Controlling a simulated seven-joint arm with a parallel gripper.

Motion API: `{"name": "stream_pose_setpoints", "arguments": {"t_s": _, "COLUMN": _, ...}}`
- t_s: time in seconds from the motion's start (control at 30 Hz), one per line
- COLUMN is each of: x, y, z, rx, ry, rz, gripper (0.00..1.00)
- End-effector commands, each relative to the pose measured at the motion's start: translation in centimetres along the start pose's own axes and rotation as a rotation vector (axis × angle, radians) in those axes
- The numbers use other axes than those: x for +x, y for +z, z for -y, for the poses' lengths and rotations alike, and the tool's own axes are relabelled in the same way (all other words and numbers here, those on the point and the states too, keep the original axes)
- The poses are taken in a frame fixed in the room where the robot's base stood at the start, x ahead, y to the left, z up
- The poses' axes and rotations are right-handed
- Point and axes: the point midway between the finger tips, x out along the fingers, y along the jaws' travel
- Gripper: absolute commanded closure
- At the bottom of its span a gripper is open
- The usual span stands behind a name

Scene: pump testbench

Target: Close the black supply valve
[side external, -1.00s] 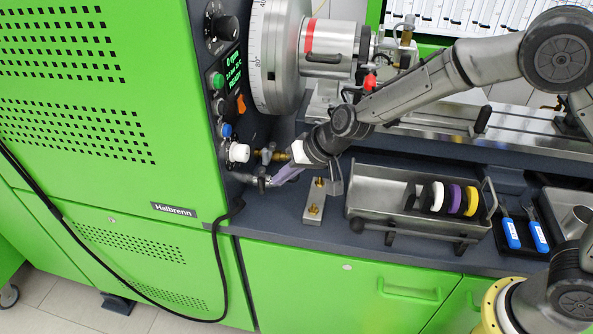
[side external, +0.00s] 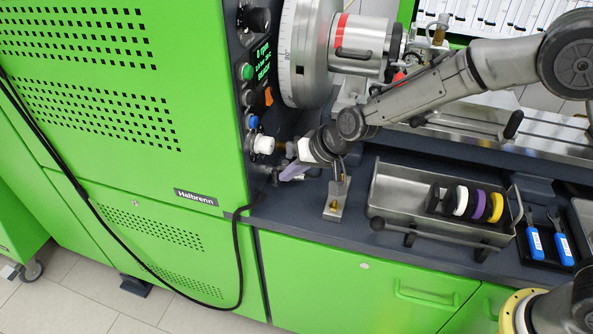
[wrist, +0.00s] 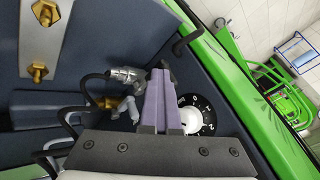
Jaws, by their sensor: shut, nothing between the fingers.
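My gripper (side external: 284,175) has lilac fingers that are shut with nothing between them. It reaches down-left to the pipe fittings at the green cabinet's lower corner. In the wrist view the shut fingers (wrist: 160,82) point at a grey metal fitting (wrist: 128,76), just left of the tips. A small dark part (wrist: 171,70) shows at the fingertips; it may be the black supply valve's handle, but I cannot tell whether the fingers touch it. A brass fitting (wrist: 108,102) lies below the grey one. In the side view my gripper hides most of the valve.
A white knob with a black numbered dial (wrist: 197,115) is close right of the fingers; the white knob (side external: 262,144) also shows in the side view. A metal plate with brass bolts (side external: 335,203) and a steel tray of coloured discs (side external: 385,195) stand to the right.

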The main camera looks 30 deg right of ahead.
Motion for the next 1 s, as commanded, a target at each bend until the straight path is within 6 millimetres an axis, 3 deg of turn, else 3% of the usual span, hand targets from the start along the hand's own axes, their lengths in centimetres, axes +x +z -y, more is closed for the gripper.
{"name": "stream_pose_setpoints", "arguments": {"t_s": 0.47, "x": -0.1, "y": 0.1, "z": 0.1, "rx": -0.002, "ry": -0.004, "rz": -0.002, "gripper": 1.0}}
{"name": "stream_pose_setpoints", "arguments": {"t_s": 0.9, "x": -2.4, "y": 1.1, "z": -3.2, "rx": 0.002, "ry": -0.001, "rz": -0.001, "gripper": 1.0}}
{"name": "stream_pose_setpoints", "arguments": {"t_s": 1.0, "x": -3.9, "y": 1.2, "z": -2.8, "rx": -0.002, "ry": -0.002, "rz": -0.002, "gripper": 1.0}}
